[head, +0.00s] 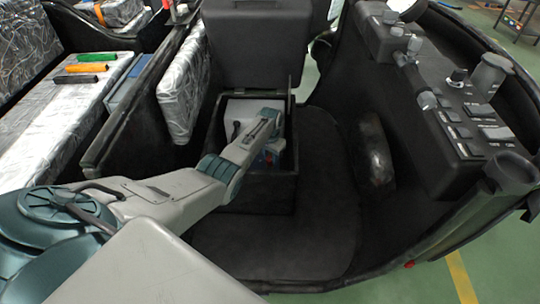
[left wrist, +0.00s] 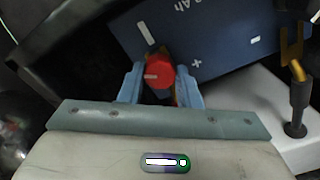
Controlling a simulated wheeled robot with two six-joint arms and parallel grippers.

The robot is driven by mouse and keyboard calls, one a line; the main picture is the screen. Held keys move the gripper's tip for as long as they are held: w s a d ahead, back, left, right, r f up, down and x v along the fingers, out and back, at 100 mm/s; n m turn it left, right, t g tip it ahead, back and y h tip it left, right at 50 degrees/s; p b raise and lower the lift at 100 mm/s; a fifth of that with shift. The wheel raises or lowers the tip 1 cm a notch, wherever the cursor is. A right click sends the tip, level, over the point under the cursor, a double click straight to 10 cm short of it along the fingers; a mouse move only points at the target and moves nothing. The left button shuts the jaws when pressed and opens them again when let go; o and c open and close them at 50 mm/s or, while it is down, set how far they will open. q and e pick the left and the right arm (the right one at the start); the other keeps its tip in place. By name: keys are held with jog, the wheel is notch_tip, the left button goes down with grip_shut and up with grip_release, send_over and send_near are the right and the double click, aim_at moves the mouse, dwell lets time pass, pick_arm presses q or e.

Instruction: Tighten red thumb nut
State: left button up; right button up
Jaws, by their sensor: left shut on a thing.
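The red thumb nut (left wrist: 160,73) sits at the near edge of a dark blue battery (left wrist: 215,45) in the left wrist view. The battery top has white markings, a plus sign among them. My left gripper (left wrist: 161,84) is shut on the red nut, one light blue finger on each side of it. In the head view my left arm reaches down into an open black box (head: 285,185), and the fingers (head: 268,122) and nut are hard to make out there. A bit of blue battery (head: 272,152) shows beside the arm. My right gripper is not seen.
A white block (left wrist: 285,120) lies beside the battery, with a black cable end and brass-coloured lug (left wrist: 298,75) over it. The box's raised lid (head: 258,45) stands behind. A control panel (head: 465,110) is at the right. Colored pens (head: 85,68) lie on the silver seat. The black floor (head: 285,235) is clear.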

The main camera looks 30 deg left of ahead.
pick_arm(q)
jog(key=m, duration=0.4)
jog(key=shift+m+p, duration=0.3)
jog(key=m, duration=0.5)
jog(key=shift+m, duration=0.4)
jog(key=shift+w+m, duration=0.1)
jog(key=shift+m, duration=0.3)
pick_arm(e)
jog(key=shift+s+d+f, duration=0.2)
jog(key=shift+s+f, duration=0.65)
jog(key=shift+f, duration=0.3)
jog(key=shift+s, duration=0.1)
pick_arm(q)
jog(key=o, duration=1)
